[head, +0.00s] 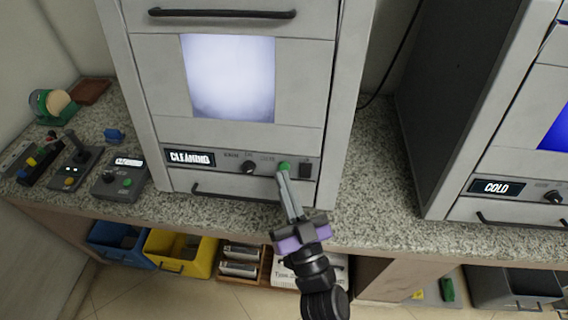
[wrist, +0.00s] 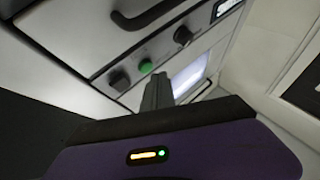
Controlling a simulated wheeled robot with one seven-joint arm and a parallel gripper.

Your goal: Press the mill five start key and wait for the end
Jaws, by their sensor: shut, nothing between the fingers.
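A tall grey machine (head: 310,60) stands in the middle of the head view with a lit window, and its display (head: 190,158) appears to read "CLEANING". Its front panel has a black knob (head: 249,168), a round green key (head: 284,166) and a dark switch (head: 306,170). No "mill five" label is readable. My gripper (head: 284,174) is shut and empty, its tips at the green key. In the wrist view the tips (wrist: 157,80) are close beside the green key (wrist: 146,66). I cannot tell whether they touch it.
A second machine (head: 440,90) at right shows "COLD". A small control box (head: 119,181) with a lit display and a lever box (head: 75,168) sit on the speckled counter (head: 375,205) at left. A handle (head: 225,192) lies below the panel. Blue and yellow bins (head: 180,250) stand beneath.

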